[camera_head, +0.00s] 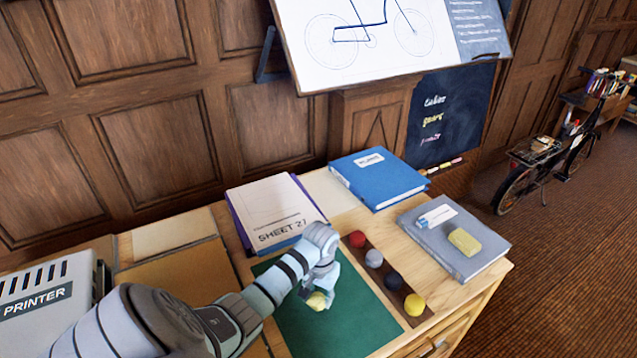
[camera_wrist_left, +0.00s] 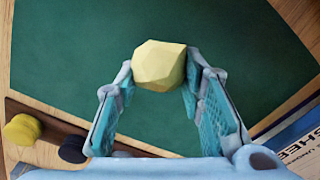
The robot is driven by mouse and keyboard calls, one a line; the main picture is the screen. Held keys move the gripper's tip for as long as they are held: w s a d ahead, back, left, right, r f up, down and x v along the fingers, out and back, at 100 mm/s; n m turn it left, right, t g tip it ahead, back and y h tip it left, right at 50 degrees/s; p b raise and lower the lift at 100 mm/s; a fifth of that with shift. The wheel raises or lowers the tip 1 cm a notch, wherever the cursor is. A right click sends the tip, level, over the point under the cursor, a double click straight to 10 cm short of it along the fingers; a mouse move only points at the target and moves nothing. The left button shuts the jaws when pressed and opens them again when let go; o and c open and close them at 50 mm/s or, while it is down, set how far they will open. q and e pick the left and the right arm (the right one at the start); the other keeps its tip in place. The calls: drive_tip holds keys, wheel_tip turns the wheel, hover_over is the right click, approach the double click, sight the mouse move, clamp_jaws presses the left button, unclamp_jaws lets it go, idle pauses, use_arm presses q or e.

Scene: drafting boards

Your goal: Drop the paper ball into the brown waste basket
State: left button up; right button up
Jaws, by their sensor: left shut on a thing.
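The paper ball (camera_head: 317,301) is pale yellow and faceted. It sits between the fingertips of my left gripper (camera_head: 313,293), which is shut on it over the green mat (camera_head: 350,325). In the left wrist view the ball (camera_wrist_left: 159,65) is clasped between both fingers, with green mat behind it. I cannot tell whether it touches the mat. The brown waste basket is not in view. My right gripper is not in view.
A wooden strip (camera_head: 393,268) holds several coloured balls right of the mat. A blue binder (camera_head: 380,178), a grey book (camera_head: 453,238) with a yellow sponge (camera_head: 464,241), and sheets (camera_head: 275,208) lie behind. A printer (camera_head: 45,300) stands left. Carpet (camera_head: 560,270) lies open beyond the desk's right edge.

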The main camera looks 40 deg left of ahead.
sight(319, 303)
use_arm(q)
wheel_tip(319, 303, down, 4)
drive_tip(key=shift+w+r+b, duration=0.15)
drive_tip(key=shift+r+b, duration=0.05)
drive_tip(key=shift+b, duration=0.2)
drive_tip(key=shift+f, duration=0.1)
drive_tip(key=o, duration=0.7)
